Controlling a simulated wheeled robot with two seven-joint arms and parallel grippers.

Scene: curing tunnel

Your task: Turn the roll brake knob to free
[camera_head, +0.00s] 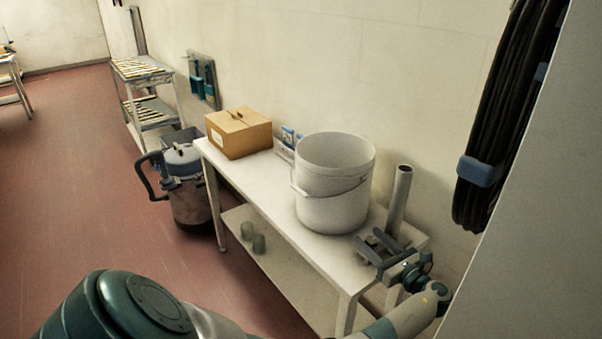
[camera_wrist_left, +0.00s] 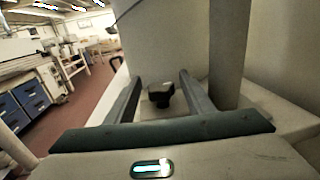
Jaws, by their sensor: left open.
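A dark knob (camera_wrist_left: 161,95) with a lobed top stands on the white bench top in the left wrist view. It lies between the two fingers of my left gripper (camera_wrist_left: 160,77), with a visible gap on each side. In the head view my left gripper (camera_head: 371,247) is low over the near end of the white bench (camera_head: 272,206), beside an upright grey post (camera_head: 400,198). The gripper is open and holds nothing. The knob's marks and its setting cannot be read. My right gripper is not in view.
A white bucket (camera_head: 333,210) stands on the bench just beyond the gripper. A cardboard box (camera_head: 238,135) sits at the far end. A grey canister (camera_head: 190,200) stands on the floor. Black cable coils (camera_head: 505,110) hang at the right.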

